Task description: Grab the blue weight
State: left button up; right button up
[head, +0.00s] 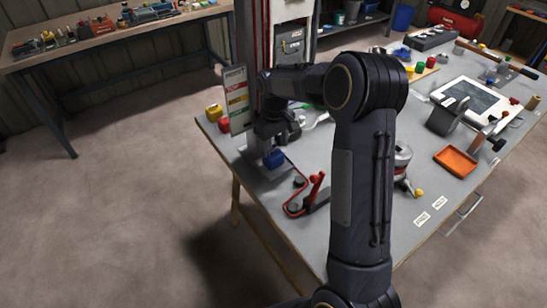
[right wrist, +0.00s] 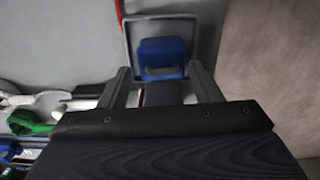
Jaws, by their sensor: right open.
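The blue weight (head: 274,158) sits near the left edge of the grey workbench (head: 250,205), below my right gripper (head: 272,142). In the right wrist view the blue weight (right wrist: 162,52) has a handle-like bar on its near side and lies within a square grey tray (right wrist: 195,22). My right gripper (right wrist: 160,72) is open, its two fingers apart on either side of the near end of the weight. I cannot tell whether they touch it. In the head view my right arm hides part of the bench. My left gripper is not in view.
A red-handled tool (head: 308,197) lies close by on the bench. A red piece (head: 224,125) and a yellow piece (head: 213,112) stand at the bench's left corner, beside an upright sign (head: 237,98). An orange tray (head: 456,161) is at the right. Green items (right wrist: 30,122) show in the wrist view.

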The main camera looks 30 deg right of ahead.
aim_at(273, 149)
notch_tip(273, 149, down, 5)
jog(key=shift+w+a+f+p, duration=0.1)
jog(key=shift+w+f+p, duration=0.05)
jog(key=shift+p, duration=0.25)
jog(key=c, duration=1)
